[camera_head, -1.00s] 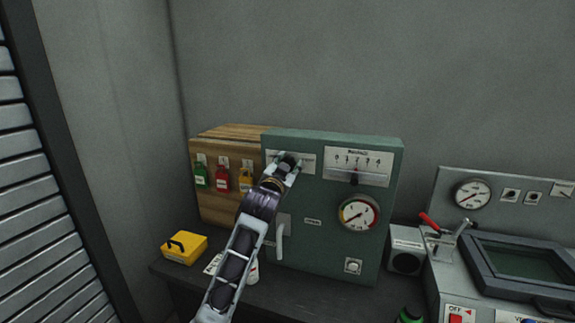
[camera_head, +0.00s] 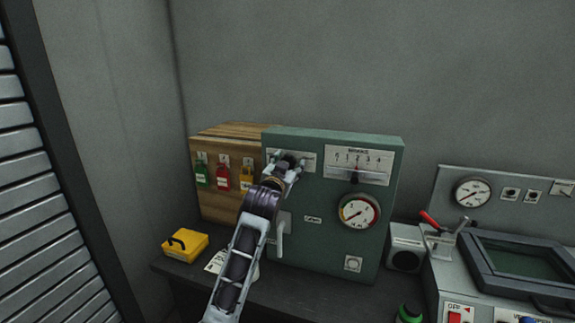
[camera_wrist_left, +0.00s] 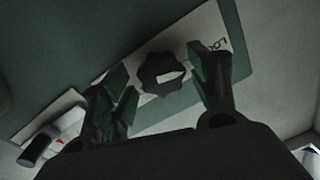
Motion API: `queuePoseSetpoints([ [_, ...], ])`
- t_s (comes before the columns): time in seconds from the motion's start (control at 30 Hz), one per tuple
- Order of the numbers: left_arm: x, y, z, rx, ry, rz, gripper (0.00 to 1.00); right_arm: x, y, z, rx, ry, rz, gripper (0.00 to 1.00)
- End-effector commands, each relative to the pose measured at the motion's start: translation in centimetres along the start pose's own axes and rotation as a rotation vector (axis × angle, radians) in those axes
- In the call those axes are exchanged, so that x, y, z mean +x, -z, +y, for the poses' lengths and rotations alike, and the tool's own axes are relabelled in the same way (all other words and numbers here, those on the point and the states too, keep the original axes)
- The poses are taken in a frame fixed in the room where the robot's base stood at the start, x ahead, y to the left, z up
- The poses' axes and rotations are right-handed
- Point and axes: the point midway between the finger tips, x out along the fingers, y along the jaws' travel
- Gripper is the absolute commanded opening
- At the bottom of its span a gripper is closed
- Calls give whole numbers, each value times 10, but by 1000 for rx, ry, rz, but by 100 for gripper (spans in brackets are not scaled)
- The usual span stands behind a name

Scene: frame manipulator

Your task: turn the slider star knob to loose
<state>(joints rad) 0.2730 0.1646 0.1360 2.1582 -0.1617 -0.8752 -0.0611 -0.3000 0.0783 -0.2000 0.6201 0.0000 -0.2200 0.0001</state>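The dark star knob (camera_wrist_left: 163,74) shows in the left wrist view, with a white mark on its face. It sits on a pale label plate (camera_wrist_left: 212,40) with partly hidden lettering beginning "LO". My left gripper (camera_wrist_left: 160,80) is open, with one finger on each side of the knob. Whether the fingers touch it I cannot tell. In the head view my left gripper (camera_head: 290,163) is at the upper left of the green panel box (camera_head: 318,250) and mostly covers the knob. My right gripper is not in view.
A slider scale (camera_head: 357,164) and a round gauge (camera_head: 358,211) are right of the gripper. A pale handle (camera_head: 280,238) is below it. A wooden box (camera_head: 220,209) with hanging padlocks stands left. A yellow case (camera_head: 184,245) lies on the dark bench.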

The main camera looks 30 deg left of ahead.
Motion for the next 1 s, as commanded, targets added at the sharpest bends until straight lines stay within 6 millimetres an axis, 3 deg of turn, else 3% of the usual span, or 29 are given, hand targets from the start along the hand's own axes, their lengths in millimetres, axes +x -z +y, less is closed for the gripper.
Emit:
queuePoseSetpoints([
  [0.57,-7,2,-1,1,2,5,66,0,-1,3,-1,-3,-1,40],
  [1.0,-49,1,-1,1,2,3,66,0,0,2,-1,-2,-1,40],
])
